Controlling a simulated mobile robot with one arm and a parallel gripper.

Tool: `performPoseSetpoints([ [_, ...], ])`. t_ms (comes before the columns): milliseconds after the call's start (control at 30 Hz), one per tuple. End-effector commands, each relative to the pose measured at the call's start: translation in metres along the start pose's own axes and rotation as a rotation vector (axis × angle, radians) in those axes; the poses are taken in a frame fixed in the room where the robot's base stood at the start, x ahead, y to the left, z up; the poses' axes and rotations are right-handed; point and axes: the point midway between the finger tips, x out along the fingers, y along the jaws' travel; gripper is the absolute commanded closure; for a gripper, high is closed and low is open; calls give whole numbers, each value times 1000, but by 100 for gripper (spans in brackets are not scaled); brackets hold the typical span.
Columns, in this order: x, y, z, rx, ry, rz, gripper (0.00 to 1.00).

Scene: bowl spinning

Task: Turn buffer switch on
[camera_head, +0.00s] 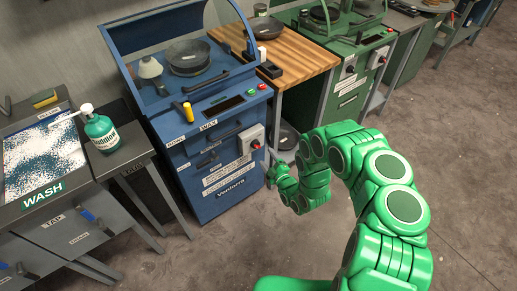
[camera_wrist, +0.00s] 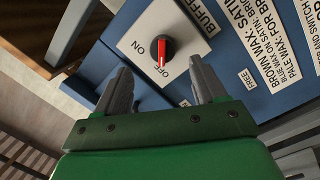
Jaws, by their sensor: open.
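The buffer switch is a red and black rotary knob (camera_wrist: 166,47) on a white plate (camera_wrist: 190,25) marked ON, OFF and BUFF. The knob's lower end points toward the OFF mark. In the head view the switch (camera_head: 256,144) sits on the front right of the blue machine (camera_head: 225,150). My gripper (camera_wrist: 163,84) is open and empty. In the wrist view its two grey fingers stand below the knob, one on each side, apart from it. In the head view my gripper (camera_head: 268,166) is near the cabinet front, just below the switch, its fingertips small and hard to see.
A wooden-topped bench (camera_head: 300,52) and a green machine (camera_head: 345,75) stand to the right of the blue machine. A wash station (camera_head: 42,192) and a green bottle (camera_head: 101,130) are at the left. The concrete floor (camera_head: 470,140) at the right is open.

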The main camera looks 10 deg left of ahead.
Motion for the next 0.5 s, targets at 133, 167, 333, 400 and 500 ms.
performPoseSetpoints([
  [133, 0, -5, -5, 3, 13, 11, 30],
  [167, 0, -5, -5, 3, 14, 12, 30],
  [333, 8, -5, -5, 2, 14, 12, 30],
  [400, 14, -5, -5, 2, 13, 11, 30],
  [500, 25, -4, -5, 2, 12, 11, 30],
])
